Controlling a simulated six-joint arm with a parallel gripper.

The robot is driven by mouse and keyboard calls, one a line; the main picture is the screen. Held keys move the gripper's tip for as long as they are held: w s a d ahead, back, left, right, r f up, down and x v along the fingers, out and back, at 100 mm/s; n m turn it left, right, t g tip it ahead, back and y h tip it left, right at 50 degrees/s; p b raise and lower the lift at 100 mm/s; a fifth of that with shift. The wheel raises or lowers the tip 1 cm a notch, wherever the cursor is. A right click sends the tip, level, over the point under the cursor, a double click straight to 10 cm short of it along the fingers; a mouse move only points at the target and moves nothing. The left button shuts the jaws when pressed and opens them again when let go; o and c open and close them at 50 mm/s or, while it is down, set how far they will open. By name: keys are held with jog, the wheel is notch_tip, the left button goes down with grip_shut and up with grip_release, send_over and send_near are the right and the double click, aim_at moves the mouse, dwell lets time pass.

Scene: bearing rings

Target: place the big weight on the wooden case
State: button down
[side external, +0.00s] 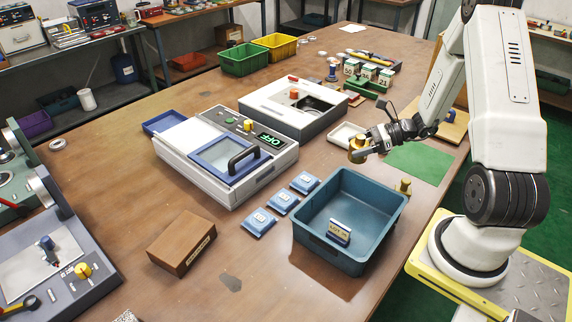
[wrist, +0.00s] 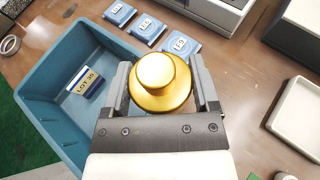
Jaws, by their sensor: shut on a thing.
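My gripper (side external: 366,148) is shut on the big weight (side external: 357,147), a brass-gold knobbed cylinder, and holds it above the table behind the blue bin. In the wrist view the big weight (wrist: 162,82) sits between the two fingers of my gripper (wrist: 166,90). The wooden case (side external: 182,243), a closed brown box with a pale label on its front, lies on the table at the front left, well away from my gripper. The wooden case is not in the wrist view.
A deep blue bin (side external: 350,262) with a lot tag (side external: 339,232) stands between my gripper and the case. Several light-blue labelled blocks (side external: 282,202) lie left of it. A white machine (side external: 225,155) stands behind the case.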

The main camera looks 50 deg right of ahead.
jog(key=w+a+r+n, duration=0.1)
jog(key=w+a+r, duration=0.1)
jog(key=w+a, duration=0.6)
jog(key=a+r+n+g+y, duration=0.3)
jog(key=a, duration=2.9)
jog(key=shift+w+r+g, duration=0.15)
jog(key=shift+w+g, duration=0.05)
jog(key=shift+g, duration=0.1)
jog(key=w+a+f, duration=0.1)
jog(key=w+f, duration=0.1)
jog(key=w, duration=0.2)
jog(key=w+a+f, duration=0.2)
jog(key=w+f, duration=0.1)
jog(key=w+a+f, duration=0.1)
jog(key=w+f, duration=0.2)
jog(key=w, duration=0.1)
jog(key=shift+w+a+f, duration=0.1)
jog(key=shift+w+a, duration=0.1)
jog(key=shift+w, duration=0.15)
jog(key=shift+w+a+f, duration=0.15)
jog(key=shift+w+f, duration=0.35)
jog(key=shift+f, duration=0.05)
jog(key=shift+f, duration=0.1)
